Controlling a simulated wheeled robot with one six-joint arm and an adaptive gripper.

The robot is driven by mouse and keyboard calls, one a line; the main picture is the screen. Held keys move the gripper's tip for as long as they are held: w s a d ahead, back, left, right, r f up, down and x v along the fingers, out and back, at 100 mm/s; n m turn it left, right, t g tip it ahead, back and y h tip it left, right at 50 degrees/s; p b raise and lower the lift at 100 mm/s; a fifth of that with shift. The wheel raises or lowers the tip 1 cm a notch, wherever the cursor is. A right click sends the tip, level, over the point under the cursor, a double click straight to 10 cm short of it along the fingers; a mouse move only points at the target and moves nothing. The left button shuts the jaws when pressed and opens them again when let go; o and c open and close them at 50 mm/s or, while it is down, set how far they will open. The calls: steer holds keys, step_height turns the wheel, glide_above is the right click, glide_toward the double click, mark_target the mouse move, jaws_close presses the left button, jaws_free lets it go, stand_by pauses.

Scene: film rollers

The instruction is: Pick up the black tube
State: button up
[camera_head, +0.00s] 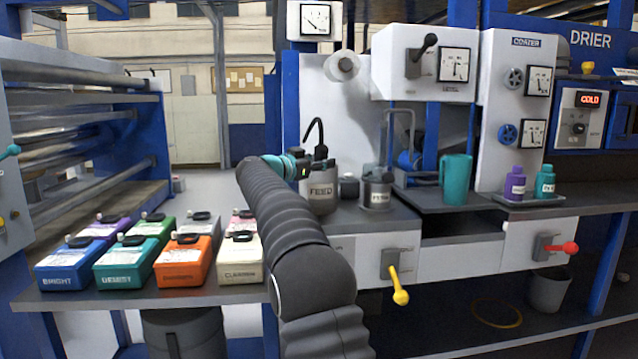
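A thin black tube (314,127) arches up and over above the grey pot labelled FEED (320,196) in the head view. Its lower end is lost among dark parts at the top of the pot. My arm reaches up from the bottom middle, and its teal wrist band is just left of the pot. My gripper (307,164) is a small dark shape at the pot's top, close to the tube's lower part. The fingers blend with the dark parts there, so I cannot tell whether they are open or touch the tube.
A smaller grey pot (376,192) stands right of the FEED pot. A teal jug (455,180) stands on a dark tray further right. Several coloured boxes, including an orange one (184,264), fill the left bench. A yellow-handled lever (398,280) sticks out below the counter.

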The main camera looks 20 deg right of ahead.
steer(key=shift+r, duration=0.15)
step_height(320, 180, up, 6)
steer(key=p, duration=0.2)
steer(key=shift+p, duration=0.3)
steer(key=shift+r+b, duration=0.3)
steer(key=shift+r, duration=1.6)
